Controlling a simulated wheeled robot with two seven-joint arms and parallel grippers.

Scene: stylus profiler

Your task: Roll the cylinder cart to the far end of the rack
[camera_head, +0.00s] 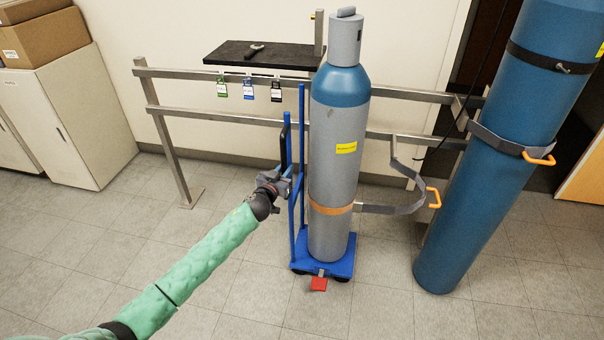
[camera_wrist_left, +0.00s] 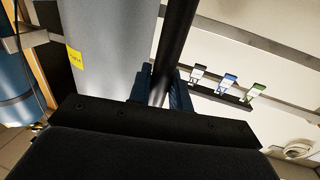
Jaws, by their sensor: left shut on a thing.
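The blue cylinder cart (camera_head: 301,190) stands on the floor in front of the rack and carries an upright grey cylinder with a blue shoulder (camera_head: 333,150). An orange-brown strap (camera_head: 330,209) goes around the cylinder. A red pedal (camera_head: 318,284) shows at the cart's front edge. My left gripper (camera_head: 284,182) is shut on the cart's black handle (camera_head: 286,146) at its left side. In the left wrist view the dark handle bar (camera_wrist_left: 175,50) rises from behind the gripper body, beside the grey cylinder (camera_wrist_left: 100,45). The metal rack (camera_head: 220,115) runs behind the cart. My right gripper is not in view.
A large blue cylinder (camera_head: 490,190) stands at the rack's right end. An open grey holder arm with an orange latch (camera_head: 434,197) sticks out right of the cart. A black shelf (camera_head: 262,56) holds a wrench, with several tags below. White cabinets (camera_head: 65,115) stand left. Floor in front is clear.

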